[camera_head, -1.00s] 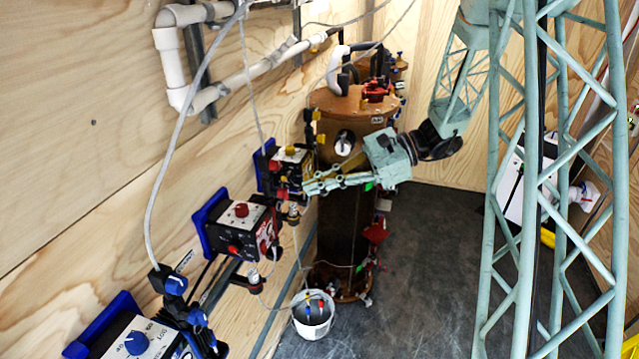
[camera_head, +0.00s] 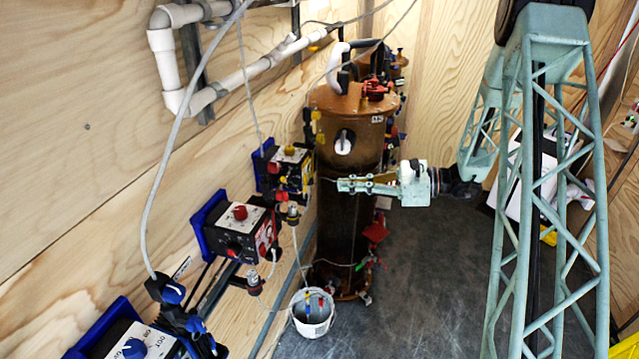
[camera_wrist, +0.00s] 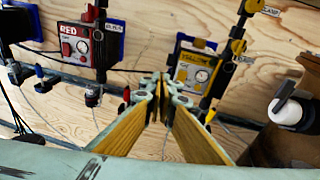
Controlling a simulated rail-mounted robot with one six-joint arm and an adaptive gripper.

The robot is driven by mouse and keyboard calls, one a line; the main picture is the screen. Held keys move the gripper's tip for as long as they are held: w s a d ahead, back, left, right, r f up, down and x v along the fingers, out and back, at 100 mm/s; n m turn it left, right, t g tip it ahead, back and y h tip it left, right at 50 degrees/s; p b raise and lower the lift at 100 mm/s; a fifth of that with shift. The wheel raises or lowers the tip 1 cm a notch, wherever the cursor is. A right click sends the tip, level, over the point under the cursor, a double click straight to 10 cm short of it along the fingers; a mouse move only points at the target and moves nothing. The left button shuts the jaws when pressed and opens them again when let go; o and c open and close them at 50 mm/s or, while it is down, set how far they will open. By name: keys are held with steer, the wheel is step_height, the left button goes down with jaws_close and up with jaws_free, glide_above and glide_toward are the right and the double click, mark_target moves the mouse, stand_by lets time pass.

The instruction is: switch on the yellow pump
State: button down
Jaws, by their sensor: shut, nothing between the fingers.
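The yellow pump (camera_head: 290,168) is a small box on a blue wall bracket, with a yellow knob on top and a yellow front. In the wrist view the yellow pump (camera_wrist: 197,68) carries a "YELLOW" label and a round dial on its front, just beyond and right of my fingertips. My gripper (camera_head: 342,185) is shut and empty, pointing left toward the pump, with a gap to the right of it. In the wrist view my gripper (camera_wrist: 163,84) has its fingertips together at the centre, apart from the pump. The knob is hard to make out there.
A red pump (camera_head: 240,220) is mounted left of the yellow one, and another with a blue knob (camera_head: 134,348) is nearer. A tall brown tank (camera_head: 342,215) stands behind my gripper. A white bucket (camera_head: 312,328) sits on the floor.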

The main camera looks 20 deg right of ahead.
mark_target(306, 180)
steer(key=w+d+f+m+t, duration=0.2)
steer(key=d+f, duration=0.1)
steer(key=d, duration=0.1)
steer(key=shift+d+f, duration=0.15)
steer(key=shift+d, duration=0.2)
steer(key=shift+w+a, duration=0.15)
steer(key=x, duration=1.3)
steer(key=shift+w+a+f, duration=0.2)
steer(key=shift+f, duration=0.05)
stand_by(0.4)
steer(key=shift+d+f, duration=0.1)
steer(key=shift+w, duration=0.1)
